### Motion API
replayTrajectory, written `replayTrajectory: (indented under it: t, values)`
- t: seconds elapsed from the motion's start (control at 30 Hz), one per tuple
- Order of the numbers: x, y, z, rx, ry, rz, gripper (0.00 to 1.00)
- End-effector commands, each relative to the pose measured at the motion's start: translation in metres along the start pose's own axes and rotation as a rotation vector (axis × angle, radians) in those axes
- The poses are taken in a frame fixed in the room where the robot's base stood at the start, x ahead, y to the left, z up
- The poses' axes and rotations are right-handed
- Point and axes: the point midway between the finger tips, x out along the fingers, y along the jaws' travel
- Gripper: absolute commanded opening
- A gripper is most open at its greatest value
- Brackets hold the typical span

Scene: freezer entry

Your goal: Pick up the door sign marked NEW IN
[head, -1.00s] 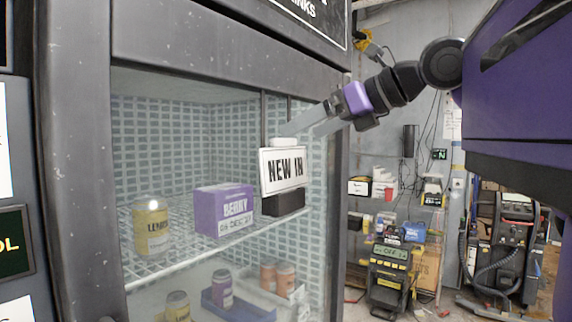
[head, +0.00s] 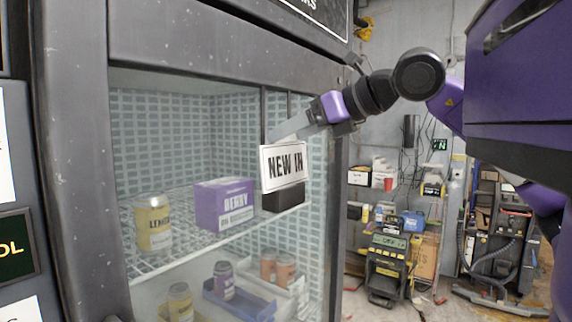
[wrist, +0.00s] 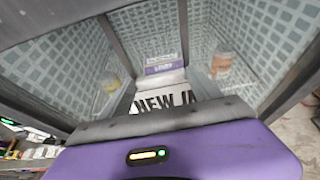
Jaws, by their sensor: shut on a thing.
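The white NEW IN door sign (head: 284,166) with black letters hangs upright in front of the fridge's glass front in the head view. My gripper (head: 281,136) reaches in from the right and is shut on the sign's top edge. The fingertips are partly hidden behind the sign. A black block (head: 284,198) sits right below the sign.
Behind the glass, a wire shelf (head: 170,262) holds a yellow LEMON can (head: 152,224) and a purple BERRY box (head: 224,204). Lower down are a blue tray (head: 238,302) and several cans. The dark fridge frame (head: 70,160) borders the left and top. Floor machines (head: 388,262) stand at the right.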

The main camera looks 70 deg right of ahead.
Motion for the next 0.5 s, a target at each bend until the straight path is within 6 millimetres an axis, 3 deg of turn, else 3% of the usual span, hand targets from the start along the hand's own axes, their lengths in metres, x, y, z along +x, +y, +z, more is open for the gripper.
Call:
replayTrajectory:
  t: [0.33,0.5]
  values:
    - [-0.001,0.000,0.002,0.000,-0.001,0.000,0.07]
    - [-0.006,0.000,0.014,0.000,-0.001,0.000,0.07]
